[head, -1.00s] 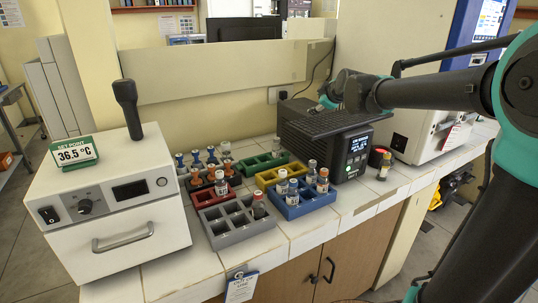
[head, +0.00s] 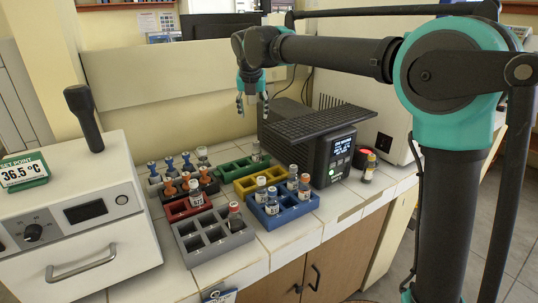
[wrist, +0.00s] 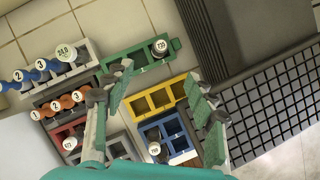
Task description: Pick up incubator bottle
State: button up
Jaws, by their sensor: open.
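My gripper (head: 252,106) is open and empty, pointing down above the racks at the back of the bench. Its two fingers also show spread in the wrist view (wrist: 160,105). I cannot tell which bottle is the incubator bottle. A bottle (head: 256,151) stands in the green rack (head: 232,170), below my gripper; its cap reads 735 in the wrist view (wrist: 160,46). Several bottles (head: 272,202) stand in the blue rack (head: 290,218). One bottle (head: 196,192) is in the red rack (head: 176,211), and one dark bottle (head: 235,216) is in the front grey rack (head: 192,243).
The white incubator (head: 85,222) reading 36.5 °C stands at left with a black upright handle. A black shaker (head: 325,150) with a ribbed top stands right of the racks. The yellow rack (head: 252,185) looks empty.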

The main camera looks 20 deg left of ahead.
send_over(256, 142)
jog(key=s, duration=0.2)
jog(key=f, duration=1)
jog(key=shift+w+d+f, duration=0.1)
jog(key=shift+w+d, duration=0.1)
jog(key=shift+d, duration=0.15)
jog(key=shift+x, duration=3.05)
jog(key=shift+s, duration=0.15)
grip_shut()
